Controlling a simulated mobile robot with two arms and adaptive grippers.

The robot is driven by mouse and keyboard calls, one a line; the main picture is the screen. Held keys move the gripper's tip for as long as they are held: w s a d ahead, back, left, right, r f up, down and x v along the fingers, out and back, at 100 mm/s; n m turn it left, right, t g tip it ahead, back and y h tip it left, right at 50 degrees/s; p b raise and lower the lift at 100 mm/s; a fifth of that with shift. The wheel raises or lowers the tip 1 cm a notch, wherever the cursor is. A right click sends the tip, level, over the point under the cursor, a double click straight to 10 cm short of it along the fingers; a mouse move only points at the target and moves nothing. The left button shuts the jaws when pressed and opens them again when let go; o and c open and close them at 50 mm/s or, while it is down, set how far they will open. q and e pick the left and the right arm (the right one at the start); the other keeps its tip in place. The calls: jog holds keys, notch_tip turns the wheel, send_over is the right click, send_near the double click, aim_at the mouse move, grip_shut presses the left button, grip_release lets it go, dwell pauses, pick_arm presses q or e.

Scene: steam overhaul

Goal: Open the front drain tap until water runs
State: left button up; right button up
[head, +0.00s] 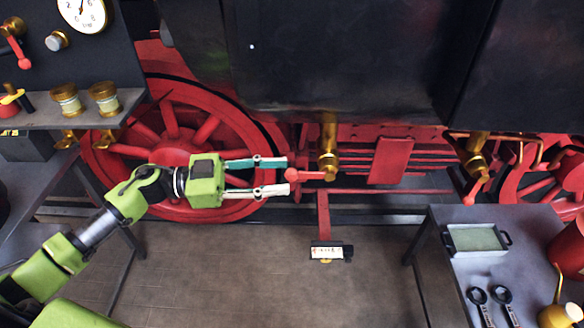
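A brass drain tap (328,148) hangs under the black boiler casing near the middle, its outlet pointing down. Its red lever (309,175) lies about level, pointing left. A second brass tap (475,160) with a red lever (473,190) hangs farther right, that lever angled downward. I cannot tell from the picture which tap is the front one. My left gripper (287,176) is open, its fingers pointing right, with the knob end of the middle tap's lever at the gap between the fingertips. Contact is unclear. No water shows under either tap. My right gripper is out of view.
A small label plate (327,252) stands below the middle tap. A side table (468,215) at right holds a tray (477,238), wrenches (502,295) and a brass-topped can. A shelf with brass cups (66,100) and a gauge are upper left. The floor between is clear.

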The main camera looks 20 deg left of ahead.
aim_at(292, 176)
pick_arm(q)
jog(key=shift+p+x, duration=0.4)
jog(key=shift+x, duration=1.45)
grip_shut()
jog(key=shift+f, duration=0.1)
